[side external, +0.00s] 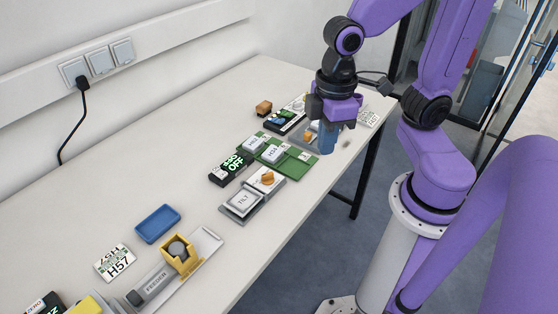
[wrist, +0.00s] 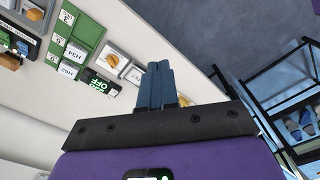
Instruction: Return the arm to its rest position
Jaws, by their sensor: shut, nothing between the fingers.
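My gripper (side external: 327,138) is above the right edge of the white table (side external: 138,182) in the side external view, in front of the items at the table's far end. In the wrist view my gripper (wrist: 160,68) shows its two blue-grey fingers pressed together, with nothing between them. The fingertips point past the table edge, with grey floor beyond them. My purple arm bends over from the right side of the side external view. How high the fingers are above the table is hard to tell.
A green tray (side external: 303,165) with white labelled blocks lies near the gripper. A black display reading OFF (side external: 231,168), a blue tray (side external: 158,223) and a yellow holder (side external: 180,256) stand nearer the camera. A black metal frame (wrist: 285,100) stands beyond the table. Open floor lies beside the table.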

